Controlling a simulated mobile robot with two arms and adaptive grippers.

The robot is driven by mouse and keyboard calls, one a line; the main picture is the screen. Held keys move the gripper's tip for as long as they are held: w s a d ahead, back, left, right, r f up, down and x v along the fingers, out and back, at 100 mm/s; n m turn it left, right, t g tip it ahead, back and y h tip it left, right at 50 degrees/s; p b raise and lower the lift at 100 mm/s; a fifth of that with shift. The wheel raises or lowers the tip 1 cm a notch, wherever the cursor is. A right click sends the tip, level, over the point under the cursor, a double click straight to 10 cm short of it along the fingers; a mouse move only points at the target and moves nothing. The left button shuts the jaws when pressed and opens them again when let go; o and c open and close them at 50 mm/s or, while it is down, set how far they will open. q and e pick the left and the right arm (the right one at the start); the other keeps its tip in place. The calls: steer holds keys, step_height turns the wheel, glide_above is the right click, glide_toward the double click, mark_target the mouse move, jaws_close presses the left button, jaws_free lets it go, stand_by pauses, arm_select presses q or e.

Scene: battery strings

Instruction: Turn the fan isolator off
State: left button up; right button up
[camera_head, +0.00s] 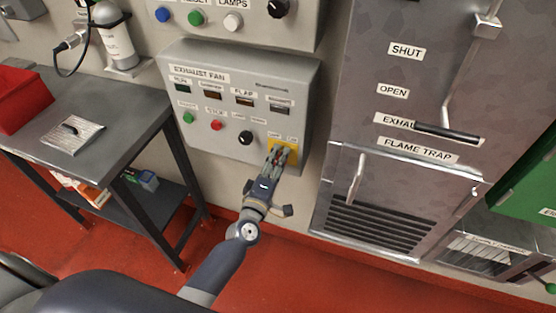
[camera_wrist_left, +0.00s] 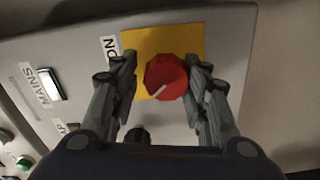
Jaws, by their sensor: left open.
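The fan isolator is a red rotary knob (camera_wrist_left: 166,77) on a yellow plate (camera_wrist_left: 190,42), with a pale pointer line across it. Its "ON" label (camera_wrist_left: 110,47) shows beside the plate in the left wrist view. In the head view the yellow plate (camera_head: 291,152) is at the lower right of the exhaust fan panel (camera_head: 250,90). My left gripper (camera_head: 277,156) is in front of it and hides most of the knob. In the left wrist view my left gripper (camera_wrist_left: 168,88) is open, with one finger on each side of the knob. I cannot tell whether the fingers touch it.
A black knob (camera_head: 246,138), a red button (camera_head: 217,125) and a green button (camera_head: 188,117) are left of the isolator. A metal table (camera_head: 110,130) with a red bin (camera_head: 22,98) stands at left. The flame trap cabinet (camera_head: 400,170) is close at right.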

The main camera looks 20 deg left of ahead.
arm_select(q)
steer(key=s, duration=1.2)
steer(key=shift+a, duration=0.2)
